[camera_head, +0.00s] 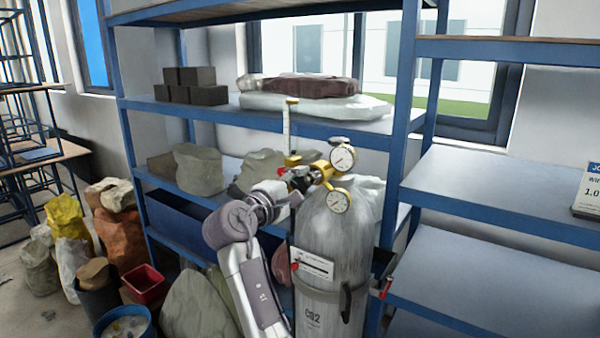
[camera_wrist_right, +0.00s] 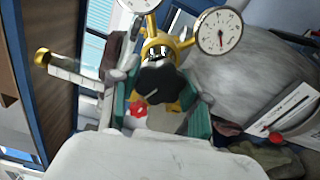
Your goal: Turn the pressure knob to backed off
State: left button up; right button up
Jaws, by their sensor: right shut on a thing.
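The pressure knob (camera_wrist_right: 158,80) is black and lobed, with a pale line on its face. It sits on the front of the brass regulator (camera_head: 322,170), which also shows in the right wrist view (camera_wrist_right: 186,42). My right gripper (camera_head: 297,184) reaches the regulator from the left in the head view. In the right wrist view its teal finger pads (camera_wrist_right: 160,98) are on both sides of the knob, shut on it. Two round gauges, an upper one (camera_head: 342,157) and a lower one (camera_head: 338,201), are on the regulator.
The grey CO2 cylinder (camera_head: 330,240) stands strapped before a blue shelf rack (camera_head: 160,107). An upright flow tube (camera_head: 287,130) rises beside the regulator, close to my gripper. Sacks (camera_head: 125,235) and buckets (camera_head: 125,325) crowd the floor at left.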

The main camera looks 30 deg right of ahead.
jog(key=shift+r+n+p, duration=0.15)
jog(key=shift+n+p, duration=0.25)
jog(key=shift+n, duration=0.5)
jog(key=n, duration=0.2)
jog(key=shift+n, duration=0.4)
jog(key=n, duration=0.4)
jog(key=shift+n, duration=0.3)
jog(key=n, duration=0.4)
jog(key=shift+n, duration=0.4)
jog(key=shift+f, duration=0.2)
jog(key=o, duration=1.2)
jog(key=shift+d, duration=0.1)
jog(key=shift+c, duration=0.2)
jog(key=v, duration=1.2)
jog(key=shift+f, duration=0.2)
